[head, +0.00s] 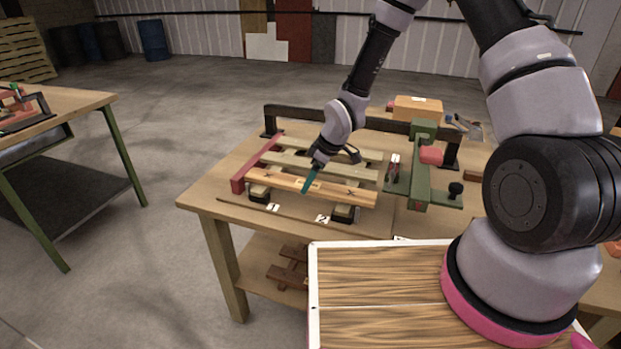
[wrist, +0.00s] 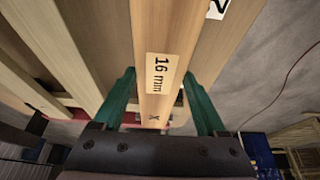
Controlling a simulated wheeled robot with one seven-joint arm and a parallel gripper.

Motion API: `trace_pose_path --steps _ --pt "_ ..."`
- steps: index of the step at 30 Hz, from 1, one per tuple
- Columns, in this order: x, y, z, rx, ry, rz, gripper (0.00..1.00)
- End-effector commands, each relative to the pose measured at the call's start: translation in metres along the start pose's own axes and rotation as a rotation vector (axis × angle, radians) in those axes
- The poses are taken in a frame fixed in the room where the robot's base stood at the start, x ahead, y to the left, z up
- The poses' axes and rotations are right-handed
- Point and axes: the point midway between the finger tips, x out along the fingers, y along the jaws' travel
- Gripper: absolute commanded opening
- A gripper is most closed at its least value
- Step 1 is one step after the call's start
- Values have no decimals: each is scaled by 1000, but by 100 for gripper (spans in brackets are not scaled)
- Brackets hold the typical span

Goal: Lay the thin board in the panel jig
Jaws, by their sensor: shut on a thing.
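A light wood board (head: 345,191) marked with crosses lies or hovers at the front of the panel jig, over the supports numbered 1 and 2; contact with them is unclear. In the wrist view this board (wrist: 158,30) carries a "16 mm" label and runs between the teal fingers. My gripper (head: 308,181) is shut on it near its middle, and it also shows in the wrist view (wrist: 160,98). The panel jig has a red side stop (head: 240,178) at left and a green clamp frame (head: 421,180) at right. Other pale boards (head: 350,171) lie just behind the held board.
A black bar (head: 385,125) spans the jig's back. A cardboard-coloured box (head: 417,107) and hand tools (head: 466,127) stand behind at right. My arm covers the right side. Bare bench top (head: 211,188) shows at the front left corner. Another bench (head: 75,103) stands far left.

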Motion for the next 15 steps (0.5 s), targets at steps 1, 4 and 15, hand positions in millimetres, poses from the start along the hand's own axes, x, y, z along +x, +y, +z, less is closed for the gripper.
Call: trace_pose_path --steps 1,4,15 --pt "1 0 0 0 0 0 8" --pt "4 0 1 0 0 1 8" --pt "6 0 2 0 0 0 100"
